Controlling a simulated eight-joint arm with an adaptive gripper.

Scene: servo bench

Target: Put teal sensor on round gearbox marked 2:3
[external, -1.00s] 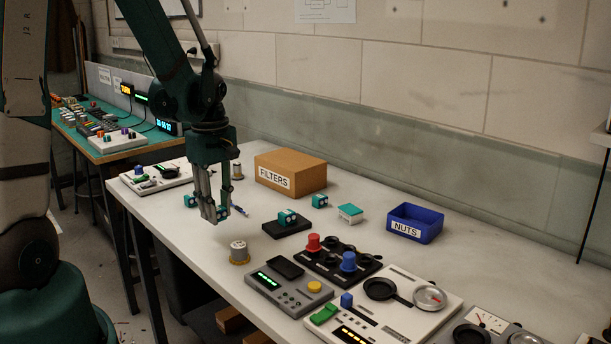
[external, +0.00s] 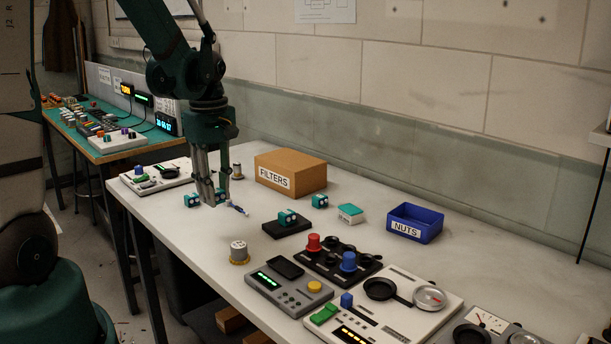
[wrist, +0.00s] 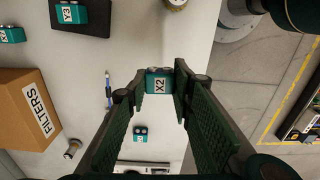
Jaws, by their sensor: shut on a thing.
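My gripper (external: 213,199) is low over the white bench, left of the middle in the external view. In the wrist view its fingers (wrist: 160,88) are shut on a teal sensor (wrist: 160,83) labelled X2. In the external view the fingers mostly hide this sensor. A round pale gearbox with a yellowish base (external: 238,251) stands nearer the front edge, apart from my gripper; it is partly cut off at the top of the wrist view (wrist: 175,4). Another small round one (external: 237,171) stands behind my gripper and shows in the wrist view (wrist: 73,149). I cannot read a ratio on either.
Other teal blocks stand left of my gripper (external: 191,201), on a black pad (Y3) (external: 288,217) and behind it (external: 318,201). A blue pen (wrist: 109,89) lies close by. The FILTERS box (external: 291,174), blue NUTS bin (external: 415,223) and control panels (external: 288,286) stand around.

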